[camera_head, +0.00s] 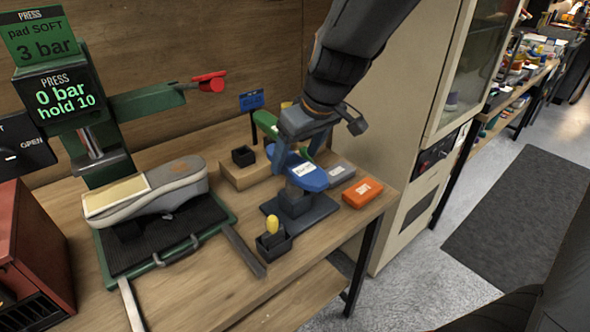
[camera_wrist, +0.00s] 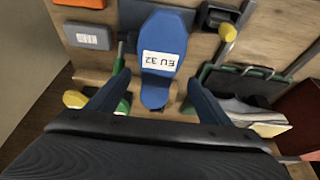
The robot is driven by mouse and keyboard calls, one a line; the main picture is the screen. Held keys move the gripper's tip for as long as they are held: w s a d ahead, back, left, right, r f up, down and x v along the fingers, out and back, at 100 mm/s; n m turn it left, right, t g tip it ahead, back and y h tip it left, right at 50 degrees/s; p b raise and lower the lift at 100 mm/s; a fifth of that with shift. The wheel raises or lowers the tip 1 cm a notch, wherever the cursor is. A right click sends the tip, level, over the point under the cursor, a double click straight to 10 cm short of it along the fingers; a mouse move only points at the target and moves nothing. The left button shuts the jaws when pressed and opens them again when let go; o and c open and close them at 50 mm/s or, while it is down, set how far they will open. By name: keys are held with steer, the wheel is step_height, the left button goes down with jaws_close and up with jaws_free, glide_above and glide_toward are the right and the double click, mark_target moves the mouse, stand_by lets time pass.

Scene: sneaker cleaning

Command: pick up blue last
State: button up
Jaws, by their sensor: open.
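The blue last (camera_head: 314,180) carries a white label and stands toe-outward on a dark stand (camera_head: 291,203) near the table's right end. In the wrist view the blue last (camera_wrist: 158,82) lies ahead, its label reading EU 32. My gripper (camera_head: 297,156) is above and behind it, partly hiding its rear. In the wrist view my gripper (camera_wrist: 158,86) is open, one finger on each side of the last's narrow end. I see gaps beside the last and no clear contact.
An orange block (camera_head: 362,192) and a grey block (camera_head: 341,172) lie right of the last. A small dark holder (camera_head: 274,245) with a yellow-topped item stands in front. A grey sneaker (camera_head: 165,190) rests on the press at left. A tall cabinet (camera_head: 412,120) stands close behind.

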steer(key=shift+d+x, duration=0.15)
steer(key=shift+x, duration=1.8)
steer(key=shift+d+x, duration=0.15)
steer(key=shift+x, duration=1.8)
